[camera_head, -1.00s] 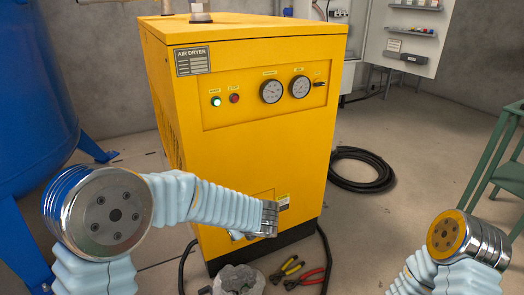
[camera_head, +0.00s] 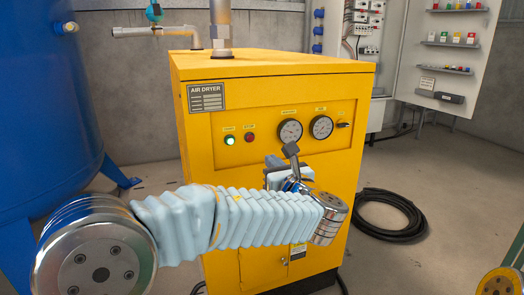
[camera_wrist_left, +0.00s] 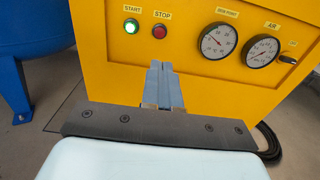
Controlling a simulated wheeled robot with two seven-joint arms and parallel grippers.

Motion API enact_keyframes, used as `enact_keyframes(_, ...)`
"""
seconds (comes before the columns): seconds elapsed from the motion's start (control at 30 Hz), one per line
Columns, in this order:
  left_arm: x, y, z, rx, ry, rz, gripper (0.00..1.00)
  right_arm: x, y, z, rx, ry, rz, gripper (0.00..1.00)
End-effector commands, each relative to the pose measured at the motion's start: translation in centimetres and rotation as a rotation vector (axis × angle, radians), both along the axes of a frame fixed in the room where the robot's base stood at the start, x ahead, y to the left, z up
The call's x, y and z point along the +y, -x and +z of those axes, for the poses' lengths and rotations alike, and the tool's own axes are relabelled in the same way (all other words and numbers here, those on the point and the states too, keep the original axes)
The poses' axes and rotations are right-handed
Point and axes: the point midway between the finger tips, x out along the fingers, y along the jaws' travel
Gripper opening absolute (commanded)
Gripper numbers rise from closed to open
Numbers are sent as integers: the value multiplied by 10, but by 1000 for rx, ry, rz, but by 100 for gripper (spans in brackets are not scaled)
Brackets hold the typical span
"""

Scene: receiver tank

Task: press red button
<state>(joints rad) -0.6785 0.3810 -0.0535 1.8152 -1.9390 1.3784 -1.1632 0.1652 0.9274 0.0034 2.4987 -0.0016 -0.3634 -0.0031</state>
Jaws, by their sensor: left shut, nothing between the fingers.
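The red button (camera_head: 251,137) is a small round button on the front panel of the yellow air dryer (camera_head: 225,170), right of a lit green button (camera_head: 229,140). In the left wrist view the red button (camera_wrist_left: 160,31) sits under a STOP label, and the green one (camera_wrist_left: 131,26) under START. My left gripper (camera_head: 291,150) is shut and empty in front of the panel, right of and below the red button in the head view. In the left wrist view its closed fingertips (camera_wrist_left: 161,66) point up toward the red button, below it in the picture. My right gripper is out of view.
Two round gauges (camera_head: 290,131) and a small black switch (camera_head: 343,125) are right of the buttons. A blue tank (camera_head: 50,100) stands at the left. A black hose (camera_head: 390,216) lies coiled on the floor at the right. A vertical pipe (camera_head: 220,22) rises from the dryer's top.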

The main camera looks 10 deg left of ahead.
Motion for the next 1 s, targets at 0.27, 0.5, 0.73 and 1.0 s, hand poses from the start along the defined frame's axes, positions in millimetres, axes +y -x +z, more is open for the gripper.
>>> enact_keyframes(0.27, 28, -40, 0, 1, 0, 5, 0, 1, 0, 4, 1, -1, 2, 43)
enact_keyframes(0.5, 56, -81, 0, 2, 1, 4, 0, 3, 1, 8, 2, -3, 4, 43)
enact_keyframes(0.73, 72, -106, 0, 0, 1, 2, 0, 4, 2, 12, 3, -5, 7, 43)
enact_keyframes(1.0, 76, -112, -1, 2, 1, 1, 0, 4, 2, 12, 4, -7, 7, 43)
